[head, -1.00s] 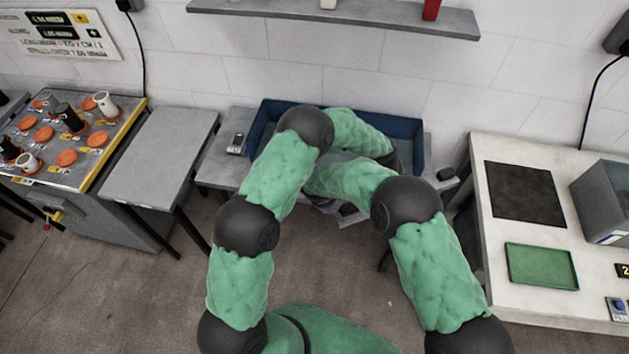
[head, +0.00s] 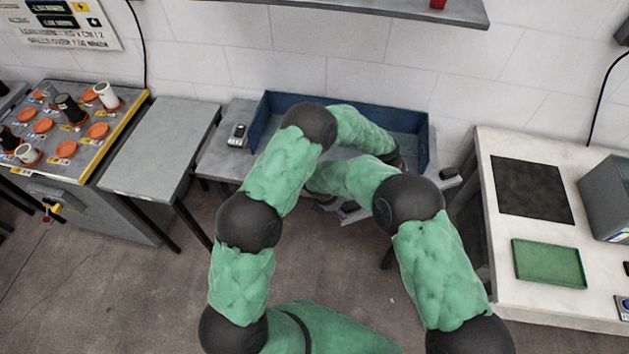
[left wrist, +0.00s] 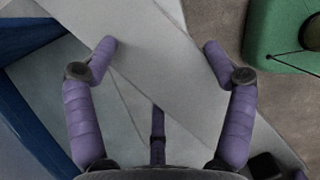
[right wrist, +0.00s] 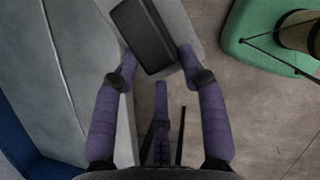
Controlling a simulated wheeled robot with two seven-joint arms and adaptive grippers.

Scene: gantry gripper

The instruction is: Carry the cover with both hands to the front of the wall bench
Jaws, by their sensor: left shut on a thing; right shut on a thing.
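A pale grey panel, which I take to be the cover (left wrist: 175,75), lies between my left fingers in the left wrist view. My left gripper (left wrist: 158,48) has its fingertips wide apart across it and is shut on it. In the right wrist view, my right gripper (right wrist: 159,56) has its fingertips on either side of a black block (right wrist: 145,35) against a pale grey piece. That block seems part of the cover, but the join is unclear.
The wall bench (head: 215,160) carries a blue-walled trough (head: 290,103) and a small grey device (head: 237,135). A grey side table (head: 160,150) is at left. A white table (head: 510,255) with a black mat (head: 530,190) and green tray (head: 548,264) is at right. Floor is clear in front.

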